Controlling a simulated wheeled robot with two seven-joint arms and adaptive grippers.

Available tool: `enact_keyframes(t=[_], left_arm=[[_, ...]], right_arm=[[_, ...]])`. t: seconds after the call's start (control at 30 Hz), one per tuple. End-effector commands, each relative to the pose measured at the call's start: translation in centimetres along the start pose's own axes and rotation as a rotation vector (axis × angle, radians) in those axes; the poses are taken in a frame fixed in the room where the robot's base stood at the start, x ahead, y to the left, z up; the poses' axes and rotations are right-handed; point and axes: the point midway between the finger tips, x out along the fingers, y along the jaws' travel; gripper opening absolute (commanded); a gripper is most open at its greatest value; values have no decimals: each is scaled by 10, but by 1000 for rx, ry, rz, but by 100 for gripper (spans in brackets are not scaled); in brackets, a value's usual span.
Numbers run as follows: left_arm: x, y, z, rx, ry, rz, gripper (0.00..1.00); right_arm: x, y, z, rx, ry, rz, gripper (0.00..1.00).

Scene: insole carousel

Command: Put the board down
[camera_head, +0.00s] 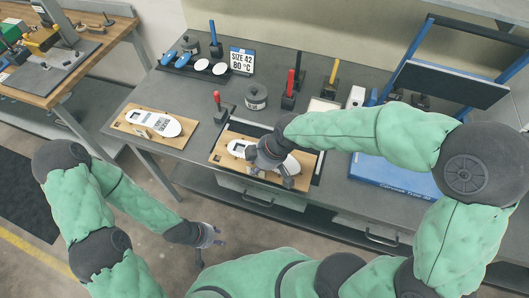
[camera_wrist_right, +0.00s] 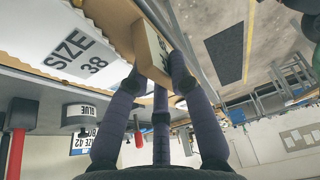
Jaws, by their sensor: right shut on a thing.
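The wooden board (camera_head: 222,158) with a white insole is at the front of the grey table, by a dark frame. In the right wrist view the board's insole (camera_wrist_right: 65,45) reads "SIZE 38". My right gripper (camera_head: 270,172) is over the board, covering its middle. In the right wrist view my right gripper (camera_wrist_right: 157,75) is shut on a pale wooden block (camera_wrist_right: 152,48) at the board's edge. I cannot tell whether the board touches the table. My left gripper (camera_head: 212,252) hangs empty below the table's front edge, its fingers apart.
A second board (camera_head: 135,117) with an insole lies to the left. Behind are a dark tray (camera_head: 175,65), a "SIZE 42 80 °C" sign (camera_head: 242,61), a round canister (camera_head: 256,97) and red-handled tools (camera_head: 288,97). A blue press (camera_head: 385,175) stands right.

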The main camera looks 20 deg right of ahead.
Motion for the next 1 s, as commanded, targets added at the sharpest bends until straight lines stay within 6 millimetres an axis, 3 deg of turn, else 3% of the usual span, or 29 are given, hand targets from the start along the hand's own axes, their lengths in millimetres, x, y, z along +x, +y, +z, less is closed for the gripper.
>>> enact_keyframes(t=[0.13, 0.3, 0.6, 0.83, 1.0], left_arm=[[7, -2, 0, 0, 0, 0, 40], [9, -3, 0, 0, 0, 0, 40], [12, -4, -1, 0, 0, 0, 40], [24, -9, -1, 0, 0, 0, 40], [24, -9, -1, 0, 0, 0, 40]], right_arm=[[1, 35, 0, 5, 1, 3, 0], [1, 58, 0, 2, 1, 2, 0], [0, 74, 0, 2, 2, 2, 0], [29, 72, 12, 0, -1, -2, 0], [32, 73, 13, 0, 2, 1, 0]])
